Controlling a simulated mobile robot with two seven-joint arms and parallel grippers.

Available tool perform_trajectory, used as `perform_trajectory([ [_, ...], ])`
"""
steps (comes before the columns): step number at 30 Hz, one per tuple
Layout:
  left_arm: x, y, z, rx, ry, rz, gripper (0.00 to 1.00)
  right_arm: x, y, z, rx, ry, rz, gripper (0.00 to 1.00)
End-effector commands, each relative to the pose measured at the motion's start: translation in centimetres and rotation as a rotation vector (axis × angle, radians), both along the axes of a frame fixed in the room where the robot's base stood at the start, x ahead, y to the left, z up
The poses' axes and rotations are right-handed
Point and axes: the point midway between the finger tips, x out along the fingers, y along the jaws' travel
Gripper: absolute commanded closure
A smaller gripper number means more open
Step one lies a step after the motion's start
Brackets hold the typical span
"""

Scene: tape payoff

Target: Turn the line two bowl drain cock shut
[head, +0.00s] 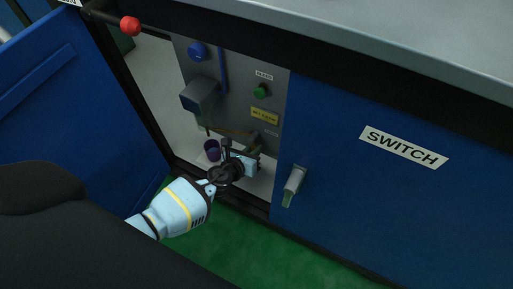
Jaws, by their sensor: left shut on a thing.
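My left gripper (254,151) reaches into the open cabinet bay from the lower left, low in front of the grey panel (232,83). Its fingers are shut on a small part below the panel's lower edge, which looks like the drain cock; the fingers and wrist hide most of it, so its handle angle cannot be told. A thin brownish pipe (231,132) runs just above the gripper. A grey box-like housing (200,95) sits on the panel's left. A dark purple cup (212,150) stands below it, left of the gripper. My right gripper is not in view.
A blue door (70,110) stands open at left, near a red ball knob (130,26). A green knob (260,91) and yellow label (264,115) are above the gripper. A grey handle (294,183) sticks out from the blue SWITCH panel (400,190) at right.

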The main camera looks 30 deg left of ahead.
Motion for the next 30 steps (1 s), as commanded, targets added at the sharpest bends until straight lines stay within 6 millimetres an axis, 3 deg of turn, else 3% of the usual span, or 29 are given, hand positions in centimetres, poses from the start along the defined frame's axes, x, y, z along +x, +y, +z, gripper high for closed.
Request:
perform_trajectory([
  [12,0.04,0.98,-0.07,0.219,-0.007,0.001,1.00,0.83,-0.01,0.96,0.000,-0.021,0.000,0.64],
  [30,-0.01,1.18,-0.19,0.263,-0.008,0.000,1.00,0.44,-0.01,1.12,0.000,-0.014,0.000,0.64],
])
